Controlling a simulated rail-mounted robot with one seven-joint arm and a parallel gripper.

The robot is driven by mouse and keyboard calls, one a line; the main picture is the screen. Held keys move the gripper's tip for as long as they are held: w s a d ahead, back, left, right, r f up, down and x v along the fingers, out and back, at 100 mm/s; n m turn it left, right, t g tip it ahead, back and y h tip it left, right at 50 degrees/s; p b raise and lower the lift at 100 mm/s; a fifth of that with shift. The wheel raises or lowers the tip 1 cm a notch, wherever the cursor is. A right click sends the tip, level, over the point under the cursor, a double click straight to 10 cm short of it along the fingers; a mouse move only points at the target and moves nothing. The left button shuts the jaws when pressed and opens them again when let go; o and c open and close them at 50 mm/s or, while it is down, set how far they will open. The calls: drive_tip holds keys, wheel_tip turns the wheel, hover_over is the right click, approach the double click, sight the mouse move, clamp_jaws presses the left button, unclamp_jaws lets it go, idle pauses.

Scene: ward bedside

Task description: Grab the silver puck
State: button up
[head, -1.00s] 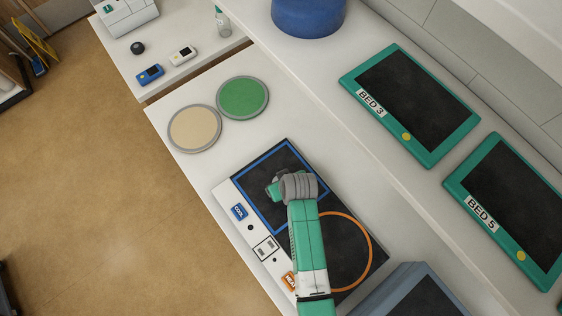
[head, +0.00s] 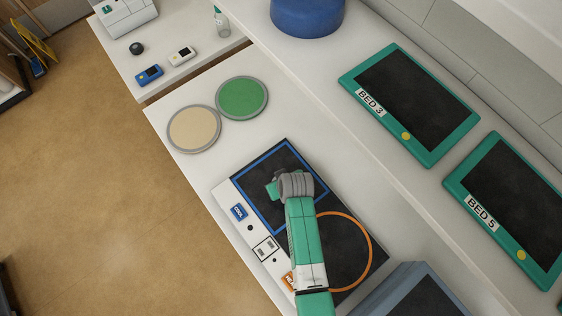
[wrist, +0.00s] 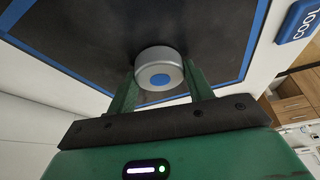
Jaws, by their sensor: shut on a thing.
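The silver puck (wrist: 158,64) is a short round metal disc with a blue dot on its face. In the wrist view it sits between the two green fingers of my gripper (wrist: 160,84), which are shut on its sides. Behind it is the black pad with a blue square outline (wrist: 85,28); I cannot tell whether the puck touches it. In the head view my gripper (head: 272,188) is over the blue-outlined COOL square, and my arm hides the puck there.
An orange ring (head: 369,250) marks the other half of the black board. A tan disc (head: 193,129) and a green disc (head: 241,98) lie on the white counter beyond. BED 3 (head: 415,105) and BED 5 (head: 512,205) trays lie on the raised shelf at right. Bare counter lies left of the shelf.

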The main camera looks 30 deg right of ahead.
drive_tip(key=shift+r, duration=0.4)
drive_tip(key=v, duration=0.3)
drive_tip(key=shift+w, duration=0.1)
drive_tip(key=s, duration=0.5)
drive_tip(key=s+r+b, duration=0.1)
drive_tip(key=s, duration=0.4)
drive_tip(key=s+a, duration=0.1)
drive_tip(key=s, duration=0.4)
drive_tip(key=shift+a+r, duration=0.1)
drive_tip(key=shift+r, duration=0.05)
